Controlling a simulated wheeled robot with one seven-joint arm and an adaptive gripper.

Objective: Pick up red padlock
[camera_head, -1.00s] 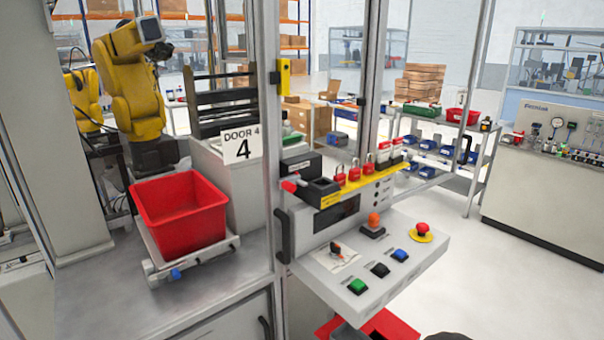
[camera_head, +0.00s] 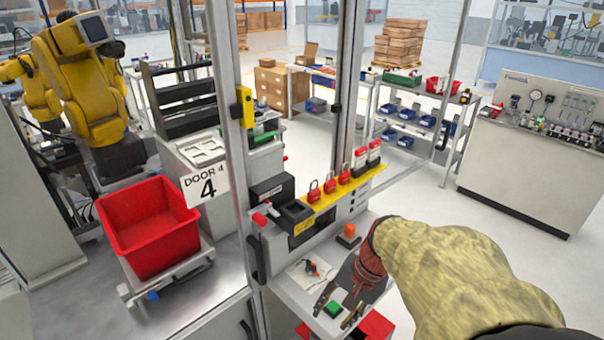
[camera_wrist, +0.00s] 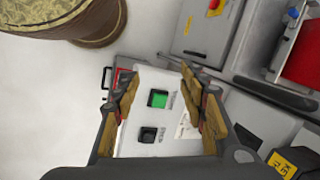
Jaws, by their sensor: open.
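Several red padlocks (camera_head: 330,184) hang in a row along a yellow rail (camera_head: 350,190) on top of the control box, in the head view. The ones at the far right end have white parts. No padlock shows in the wrist view.
An orange button (camera_head: 348,234) and a black holder box (camera_head: 296,211) stand near the rail. A door post (camera_head: 218,130) rises at the left, beside a red bin (camera_head: 150,228). A red box (camera_head: 376,328) is low in front. Floor right of the rail is clear.

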